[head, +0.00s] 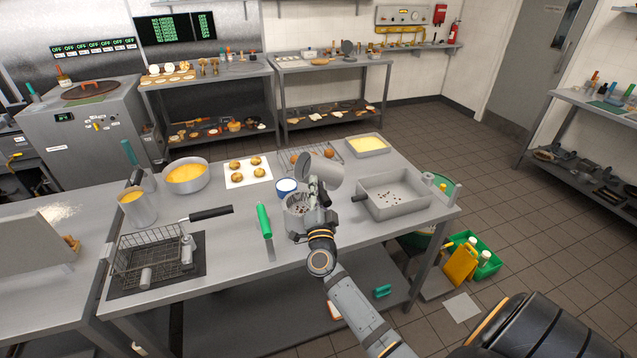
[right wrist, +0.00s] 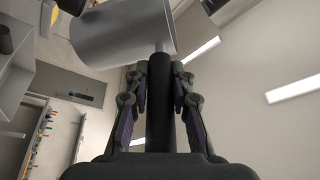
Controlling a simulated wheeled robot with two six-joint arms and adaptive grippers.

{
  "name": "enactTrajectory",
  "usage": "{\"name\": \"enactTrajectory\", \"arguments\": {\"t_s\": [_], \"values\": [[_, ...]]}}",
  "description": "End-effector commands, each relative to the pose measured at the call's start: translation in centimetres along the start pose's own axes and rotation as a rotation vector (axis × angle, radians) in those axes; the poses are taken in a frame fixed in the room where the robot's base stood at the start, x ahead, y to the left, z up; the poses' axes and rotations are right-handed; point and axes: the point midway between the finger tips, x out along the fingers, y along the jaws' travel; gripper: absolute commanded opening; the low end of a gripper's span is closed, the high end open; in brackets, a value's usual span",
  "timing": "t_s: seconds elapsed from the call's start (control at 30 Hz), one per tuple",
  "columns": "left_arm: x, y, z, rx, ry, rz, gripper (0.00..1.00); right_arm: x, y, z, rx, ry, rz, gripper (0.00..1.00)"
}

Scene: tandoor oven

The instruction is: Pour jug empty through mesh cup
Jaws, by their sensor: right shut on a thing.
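My right gripper (head: 318,198) is shut on the dark handle (right wrist: 162,105) of a grey metal jug (head: 322,168). The jug is raised above the table and tipped far over, lying nearly on its side; its grey body also fills the upper left of the right wrist view (right wrist: 122,35). Below it stands a small grey cup-like vessel (head: 296,208) with dark and reddish bits inside, partly hidden by the gripper. This may be the mesh cup, but its mesh is too small to tell. No stream from the jug can be made out. My left gripper is not in view.
A deep grey tray (head: 405,208) with a few dark bits is right of the vessel. A blue-and-white tub (head: 287,186) is behind it, and a green-handled spatula (head: 265,222) is to its left. A wire basket (head: 135,262) and a pan (head: 205,172) are farther left.

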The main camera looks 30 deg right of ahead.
Motion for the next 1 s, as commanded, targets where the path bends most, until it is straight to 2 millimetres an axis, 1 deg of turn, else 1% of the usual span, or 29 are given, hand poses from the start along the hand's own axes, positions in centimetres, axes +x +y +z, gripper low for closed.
{"name": "enactTrajectory", "arguments": {"t_s": [0.03,0.1,0.2,0.47,0.57,0.7,0.77,0.8,0.83,0.87,1.0], "values": [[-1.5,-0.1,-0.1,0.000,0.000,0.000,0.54,0.1,-0.7,-0.3,0.048,-0.005,0.023,0.00],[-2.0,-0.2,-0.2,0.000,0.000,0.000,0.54,0.1,-0.6,-0.2,0.099,-0.005,0.044,0.00],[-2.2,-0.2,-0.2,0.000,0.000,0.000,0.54,0.0,-0.4,0.0,0.138,-0.004,0.060,0.00],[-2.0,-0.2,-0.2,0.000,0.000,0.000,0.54,-0.1,-0.2,0.2,0.145,-0.006,0.064,0.00],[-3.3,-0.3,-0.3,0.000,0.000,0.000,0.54,0.1,-0.8,-0.2,0.186,-0.007,0.083,0.00],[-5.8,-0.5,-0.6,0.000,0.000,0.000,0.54,0.2,-1.6,-0.5,0.308,-0.007,0.136,0.00],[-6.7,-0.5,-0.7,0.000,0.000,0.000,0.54,0.3,-1.8,-0.6,0.359,-0.007,0.158,0.00],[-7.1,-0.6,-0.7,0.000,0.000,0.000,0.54,0.3,-2.2,-0.7,0.438,-0.004,0.188,0.00],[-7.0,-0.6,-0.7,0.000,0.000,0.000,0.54,0.3,-2.1,-0.6,0.479,-0.004,0.206,0.00],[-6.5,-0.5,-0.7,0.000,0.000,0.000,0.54,0.2,-1.9,-0.4,0.502,-0.003,0.215,0.00],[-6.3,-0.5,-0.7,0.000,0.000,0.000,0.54,0.2,-2.0,-0.4,0.557,-0.003,0.240,0.00]]}}
